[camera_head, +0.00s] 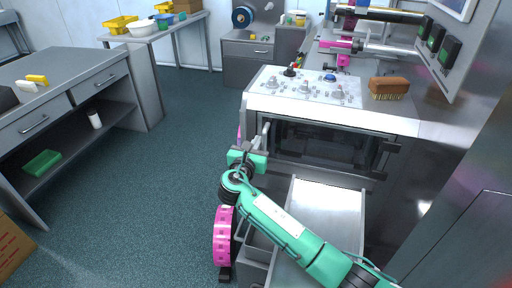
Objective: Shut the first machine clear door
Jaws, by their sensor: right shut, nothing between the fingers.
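The clear door (325,146) is a dark see-through panel in the front of the steel machine, below the white control panel. Dark hinge-like fittings show at its right side. It lies close to the machine front; I cannot tell whether it is fully flush. A pale upright bar, perhaps its handle, stands at its left edge. My right gripper (256,150), on the teal arm, is at this left edge, close to the bar. It is shut with nothing in it. I cannot tell if it touches the door. My left gripper is not in view.
An open steel drawer or tray (327,205) juts out below the door, beside my right arm. A pink reel (223,236) stands low at the machine's left. A brown brush (389,88) lies on the machine top. The floor to the left is clear up to the grey workbench (75,65).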

